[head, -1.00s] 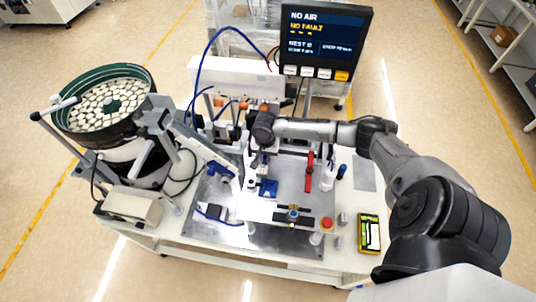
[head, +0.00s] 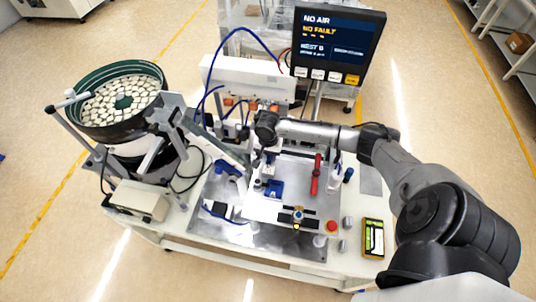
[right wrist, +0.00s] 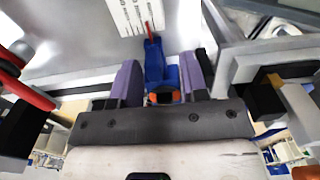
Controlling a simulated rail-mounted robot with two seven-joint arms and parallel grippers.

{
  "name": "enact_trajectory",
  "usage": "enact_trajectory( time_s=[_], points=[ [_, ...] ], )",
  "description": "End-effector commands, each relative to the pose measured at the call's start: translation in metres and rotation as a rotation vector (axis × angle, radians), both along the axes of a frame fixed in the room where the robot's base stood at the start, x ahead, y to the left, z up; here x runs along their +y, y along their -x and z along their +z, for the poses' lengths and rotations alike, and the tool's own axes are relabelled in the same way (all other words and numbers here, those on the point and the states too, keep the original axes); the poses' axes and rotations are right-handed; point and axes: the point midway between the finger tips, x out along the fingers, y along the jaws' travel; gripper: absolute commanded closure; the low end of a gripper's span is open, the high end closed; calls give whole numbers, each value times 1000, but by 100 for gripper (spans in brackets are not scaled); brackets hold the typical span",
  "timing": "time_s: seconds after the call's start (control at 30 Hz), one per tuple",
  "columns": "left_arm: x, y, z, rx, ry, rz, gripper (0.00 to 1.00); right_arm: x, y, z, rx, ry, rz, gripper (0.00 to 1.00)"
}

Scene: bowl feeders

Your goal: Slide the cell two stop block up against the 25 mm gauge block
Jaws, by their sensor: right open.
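A blue block (head: 273,188) is on the metal plate of the bench, just below my right gripper (head: 264,155) in the head view. In the right wrist view, a blue part (right wrist: 155,62) with a red tip and an orange-and-black end shows between the two purple fingers of my right gripper (right wrist: 160,78). The fingers stand apart, one on each side, with gaps, so the gripper is open. I cannot tell for certain which part is the cell two stop block or which is the 25 mm gauge block. My left gripper is out of view.
A red lever (head: 316,175) stands right of the blue block. The bowl feeder (head: 122,100) is at left, a yellow handheld device (head: 373,238) at right. The screen (head: 338,45) shows NO AIR.

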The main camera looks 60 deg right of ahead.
Motion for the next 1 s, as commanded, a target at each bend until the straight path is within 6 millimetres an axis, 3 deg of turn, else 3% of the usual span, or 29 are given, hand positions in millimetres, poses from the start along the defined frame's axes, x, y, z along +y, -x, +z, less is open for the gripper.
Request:
enact_trajectory(
  time_s=[0.6,0.8,1.0],
  points=[
    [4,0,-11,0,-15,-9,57,0,-1,106,-4,2,2,60],
    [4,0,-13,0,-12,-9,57,0,-1,127,-1,1,0,60],
    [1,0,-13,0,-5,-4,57,0,0,134,-1,1,1,60]
  ],
)
